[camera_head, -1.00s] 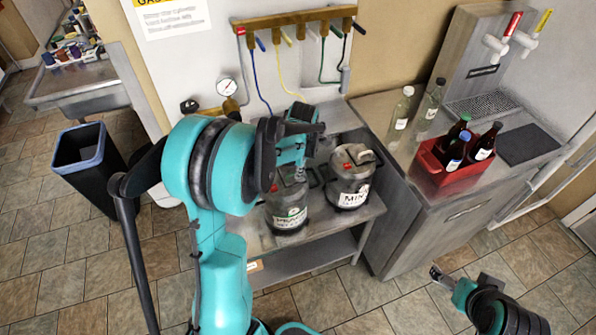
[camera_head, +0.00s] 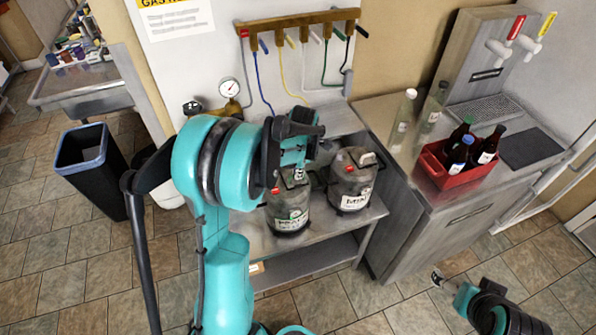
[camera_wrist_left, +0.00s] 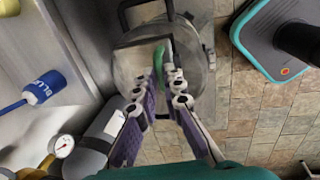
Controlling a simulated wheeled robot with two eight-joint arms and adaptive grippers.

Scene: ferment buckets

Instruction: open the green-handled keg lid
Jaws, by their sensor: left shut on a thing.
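The keg with the green handle (camera_wrist_left: 161,58) stands on the steel bench, its labelled body (camera_head: 288,212) showing below my left gripper in the head view. The round steel top (camera_wrist_left: 186,58) lies under the fingers in the left wrist view. My left gripper (camera_wrist_left: 166,82) is shut on the green handle, its purple-sided fingers reaching down over the lid area. It also shows in the head view (camera_head: 298,170), where it hides much of the keg's top. My right gripper (camera_head: 438,279) is low at the right, away from the kegs; its fingers are too small to judge.
A second keg (camera_head: 352,183) stands close on the right. A red crate (camera_head: 462,178) with dark bottles and two clear bottles are on the right counter. A hose rack (camera_head: 297,17) and pressure gauge (camera_head: 229,88) are behind. A dark bin (camera_head: 91,172) stands left.

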